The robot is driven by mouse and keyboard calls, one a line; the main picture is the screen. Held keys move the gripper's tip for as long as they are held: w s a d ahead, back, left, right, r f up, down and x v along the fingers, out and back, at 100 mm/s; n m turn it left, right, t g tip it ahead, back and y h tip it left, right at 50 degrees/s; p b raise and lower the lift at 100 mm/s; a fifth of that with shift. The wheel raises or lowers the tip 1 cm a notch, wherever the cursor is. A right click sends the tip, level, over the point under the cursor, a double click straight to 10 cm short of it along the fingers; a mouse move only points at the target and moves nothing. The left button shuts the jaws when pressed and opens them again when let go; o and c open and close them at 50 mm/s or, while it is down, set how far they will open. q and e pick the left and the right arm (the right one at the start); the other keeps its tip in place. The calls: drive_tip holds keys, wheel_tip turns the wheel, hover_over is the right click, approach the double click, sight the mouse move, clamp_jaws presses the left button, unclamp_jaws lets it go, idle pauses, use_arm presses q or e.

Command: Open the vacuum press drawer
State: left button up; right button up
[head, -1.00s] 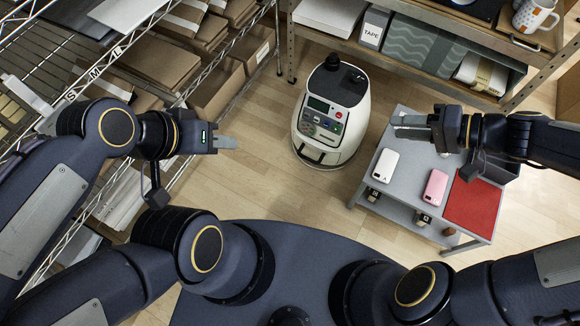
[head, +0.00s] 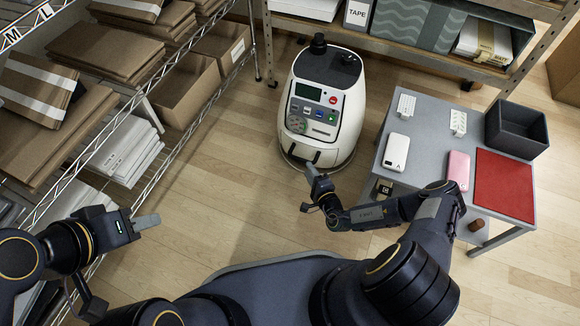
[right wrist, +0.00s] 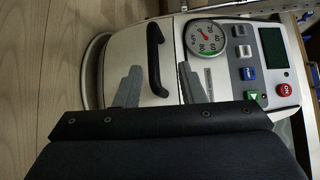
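The white vacuum press (head: 322,112) stands on the floor ahead, with dark knobs on top and a control panel. Its drawer front, with a black bar handle (right wrist: 154,62), faces me low down. My right gripper (head: 311,172) is close in front of the drawer. In the right wrist view, its two grey fingers (right wrist: 160,70) are spread apart, with the handle in the gap, not gripped. Whether the fingertips touch the drawer front cannot be told. My left gripper (head: 147,222) is away to the left over the floor; its finger gap is not clear.
A grey table (head: 428,130) at right holds a white phone (head: 396,152), a pink phone (head: 458,170), a red mat (head: 506,186) and a dark bin (head: 517,130). A wire shelf with boxes (head: 178,90) is at left. Wooden floor between is free.

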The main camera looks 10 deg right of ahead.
sight(301, 159)
drive_tip(key=b+x, duration=0.1)
drive_tip(key=x, duration=0.1)
drive_tip(key=b+x, duration=0.1)
drive_tip(key=x, duration=0.2)
drive_tip(key=f+b+x, duration=0.1)
drive_tip(key=b+x, duration=0.1)
drive_tip(key=shift+w+a+f, duration=0.1)
drive_tip(key=shift+w+f, duration=0.05)
drive_tip(key=shift+w, duration=0.1)
clamp_jaws()
